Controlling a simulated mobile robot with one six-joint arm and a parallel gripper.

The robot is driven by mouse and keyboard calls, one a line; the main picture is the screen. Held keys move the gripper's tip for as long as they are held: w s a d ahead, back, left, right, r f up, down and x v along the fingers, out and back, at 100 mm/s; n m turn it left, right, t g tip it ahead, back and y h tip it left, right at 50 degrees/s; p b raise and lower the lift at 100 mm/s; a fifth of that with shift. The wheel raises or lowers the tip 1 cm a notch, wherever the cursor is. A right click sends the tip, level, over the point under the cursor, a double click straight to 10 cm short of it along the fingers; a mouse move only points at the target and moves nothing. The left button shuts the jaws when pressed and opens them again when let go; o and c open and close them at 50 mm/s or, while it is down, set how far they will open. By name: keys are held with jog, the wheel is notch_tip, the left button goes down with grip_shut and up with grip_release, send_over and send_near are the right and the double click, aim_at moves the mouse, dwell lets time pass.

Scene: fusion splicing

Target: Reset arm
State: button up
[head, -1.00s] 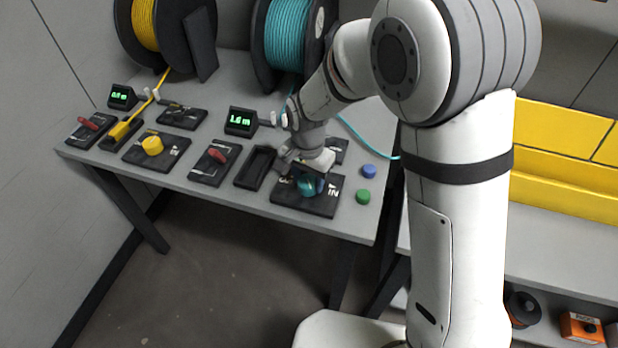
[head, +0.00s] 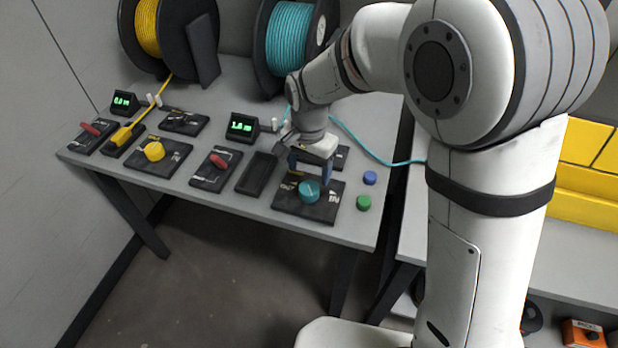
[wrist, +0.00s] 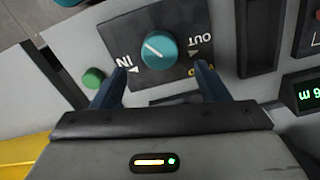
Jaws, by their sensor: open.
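My gripper (head: 310,169) is open and empty, its two blue fingers just above the teal knob (head: 309,191) on a dark panel on the grey table. The wrist view shows the teal knob (wrist: 159,50) ahead of and between the open fingertips (wrist: 157,83), apart from them. Its panel (wrist: 140,22) is marked IN and OUT, and the knob's white line points diagonally. In the head view my arm reaches in from the right over the table.
A yellow knob (head: 155,151), red levers (head: 219,160), and green (head: 363,203) and blue (head: 370,177) buttons stand on the table (head: 240,206). Yellow (head: 146,26) and teal (head: 289,38) cable spools stand behind. A teal cable (head: 375,152) runs right. A display (head: 241,127) is lit.

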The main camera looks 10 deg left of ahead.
jog(key=shift+r, duration=0.75)
jog(key=s+d+r+n+t+p, duration=0.15)
jog(key=d+r, duration=0.25)
jog(key=d, duration=0.4)
jog(key=s+d+r, duration=0.2)
jog(key=d+r, duration=0.3)
jog(key=d, duration=0.4)
jog(key=s+d+r+n+t+p, duration=0.1)
jog(key=s+d+r+n, duration=0.1)
jog(key=s+d, duration=0.8)
jog(key=shift+d+r, duration=0.1)
jog(key=shift+c, duration=0.6)
